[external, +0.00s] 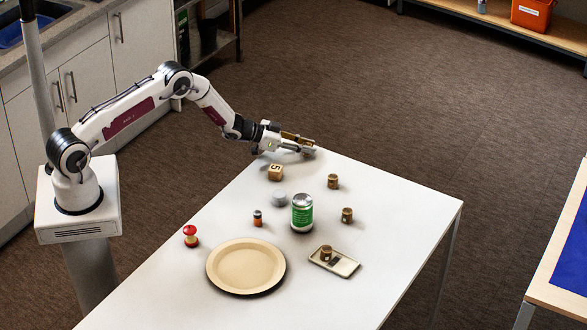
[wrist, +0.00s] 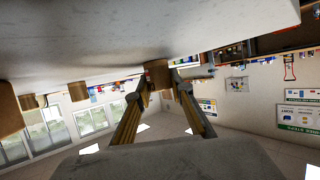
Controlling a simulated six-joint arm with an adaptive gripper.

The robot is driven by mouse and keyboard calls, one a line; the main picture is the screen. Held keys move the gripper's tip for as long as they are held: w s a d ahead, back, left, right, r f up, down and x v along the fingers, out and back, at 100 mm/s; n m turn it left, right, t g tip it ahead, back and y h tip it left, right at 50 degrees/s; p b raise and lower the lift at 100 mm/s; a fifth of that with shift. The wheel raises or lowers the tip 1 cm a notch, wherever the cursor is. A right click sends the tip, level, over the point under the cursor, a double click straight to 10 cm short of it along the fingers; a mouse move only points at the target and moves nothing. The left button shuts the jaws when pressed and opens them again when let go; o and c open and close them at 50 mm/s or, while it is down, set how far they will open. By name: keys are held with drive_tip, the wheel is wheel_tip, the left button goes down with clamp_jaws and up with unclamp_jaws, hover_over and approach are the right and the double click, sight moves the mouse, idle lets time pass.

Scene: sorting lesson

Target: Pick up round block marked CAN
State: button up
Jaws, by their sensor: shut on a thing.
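My gripper (external: 311,147) is low at the far corner of the white table, with its fingers pointing right. In the wrist view my gripper (wrist: 158,88) has its two fingers shut on a small brown wooden block (wrist: 157,74), close to the table surface. No marking on the held block is readable. Similar round wooden blocks stand on the table: one on the right (external: 333,181), one nearer the camera (external: 347,215), and one on a small pale tray (external: 347,269). Their markings cannot be read, so I cannot tell which is marked CAN.
A wooden cube marked 5 (external: 275,173) stands just in front of my gripper. A green can (external: 302,214), a grey round object (external: 279,199), a small dark-and-orange bottle (external: 258,218), a red-topped object (external: 190,237) and a tan plate (external: 245,268) occupy the table. The right side is clear.

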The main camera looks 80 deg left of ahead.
drive_tip(key=shift+r, duration=0.2)
drive_tip(key=shift+r, duration=4.8)
